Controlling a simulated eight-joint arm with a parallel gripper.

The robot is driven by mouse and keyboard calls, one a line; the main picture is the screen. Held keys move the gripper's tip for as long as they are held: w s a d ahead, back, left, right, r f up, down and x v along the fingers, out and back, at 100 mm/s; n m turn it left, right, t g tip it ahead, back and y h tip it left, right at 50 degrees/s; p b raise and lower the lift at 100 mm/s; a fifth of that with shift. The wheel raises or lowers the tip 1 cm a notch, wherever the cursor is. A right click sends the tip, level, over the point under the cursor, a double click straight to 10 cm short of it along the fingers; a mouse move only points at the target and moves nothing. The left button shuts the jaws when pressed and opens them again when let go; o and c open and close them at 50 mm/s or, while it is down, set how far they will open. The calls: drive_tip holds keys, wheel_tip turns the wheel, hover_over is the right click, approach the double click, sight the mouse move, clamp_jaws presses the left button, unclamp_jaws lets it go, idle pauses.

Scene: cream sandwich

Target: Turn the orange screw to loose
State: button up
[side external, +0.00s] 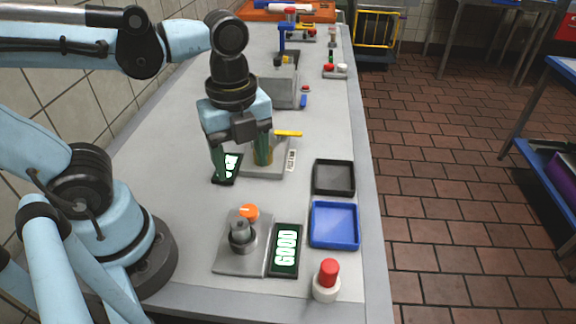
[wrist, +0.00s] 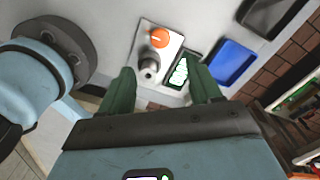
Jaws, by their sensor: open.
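The orange screw (side external: 249,211) is a round orange knob on a grey metal base plate (side external: 228,262), beside a grey cylindrical fitting (side external: 241,235). It also shows in the wrist view (wrist: 159,38), beyond my fingers. A dark display reading "GOOD" (side external: 286,250) lies right of the plate. My gripper (side external: 241,172) has green fingers, is open and points down. It is farther along the table than the screw, above and apart from it. In the wrist view, nothing shows held between the two green fingers.
A blue tray (side external: 335,224) and a black tray (side external: 334,177) lie along the right side. A red button on a white base (side external: 327,280) stands at the near right. A fixture with a yellow lever (side external: 288,134) stands close by my gripper.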

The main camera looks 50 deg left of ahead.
sight(248, 210)
drive_tip(key=shift+f, duration=5.75)
drive_tip(key=c, duration=1)
drive_tip(key=shift+n, duration=2.4)
drive_tip(key=shift+c, duration=0.2)
drive_tip(key=o, duration=1)
drive_tip(key=shift+o, duration=0.2)
